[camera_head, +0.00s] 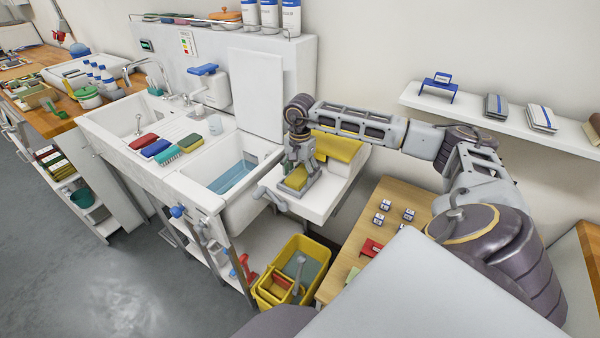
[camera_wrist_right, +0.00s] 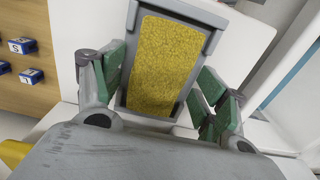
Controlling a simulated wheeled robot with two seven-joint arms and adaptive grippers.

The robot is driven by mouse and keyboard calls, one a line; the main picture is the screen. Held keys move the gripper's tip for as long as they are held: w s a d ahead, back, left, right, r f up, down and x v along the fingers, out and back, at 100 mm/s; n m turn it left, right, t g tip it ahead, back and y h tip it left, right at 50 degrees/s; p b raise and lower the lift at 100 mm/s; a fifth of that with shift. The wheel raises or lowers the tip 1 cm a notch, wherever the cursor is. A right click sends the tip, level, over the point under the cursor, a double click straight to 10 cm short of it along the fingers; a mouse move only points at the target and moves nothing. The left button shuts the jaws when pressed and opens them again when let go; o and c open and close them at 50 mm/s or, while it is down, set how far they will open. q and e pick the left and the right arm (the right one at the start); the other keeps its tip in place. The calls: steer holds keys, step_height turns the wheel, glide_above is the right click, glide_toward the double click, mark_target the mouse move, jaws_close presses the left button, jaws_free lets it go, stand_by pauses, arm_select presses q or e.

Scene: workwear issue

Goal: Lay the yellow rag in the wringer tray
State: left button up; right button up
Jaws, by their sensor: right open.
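A yellow, rough-textured flat piece (camera_wrist_right: 165,60), which looks like the yellow rag, lies inside a grey rectangular tray (camera_wrist_right: 211,42) in the right wrist view. In the head view this yellow piece (camera_head: 296,180) shows partly under my right gripper (camera_head: 298,165), on the white stand right of the sink. My right gripper is open, its green-padded fingers (camera_wrist_right: 163,85) on either side of the tray; contact cannot be told. A larger curved yellow piece (camera_head: 337,147) lies behind the gripper on the same stand. My left gripper is not in view.
The sink (camera_head: 215,160) stands left of the stand, with several coloured brushes and sponges on its edge. A yellow bucket (camera_head: 262,292) is on the floor below. A wooden table (camera_head: 405,195) with small blue-and-white blocks is right of the stand. A wall shelf (camera_head: 470,112) is above.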

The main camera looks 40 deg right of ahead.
mark_target(300, 173)
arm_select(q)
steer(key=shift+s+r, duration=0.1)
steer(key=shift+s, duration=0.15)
arm_select(e)
steer(key=shift+r, duration=0.15)
steer(key=shift+r, duration=0.6)
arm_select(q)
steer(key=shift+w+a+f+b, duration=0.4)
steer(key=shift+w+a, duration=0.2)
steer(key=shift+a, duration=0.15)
arm_select(e)
step_height(300, 173, up, 11)
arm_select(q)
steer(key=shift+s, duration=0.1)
arm_select(e)
steer(key=shift+f, duration=0.1)
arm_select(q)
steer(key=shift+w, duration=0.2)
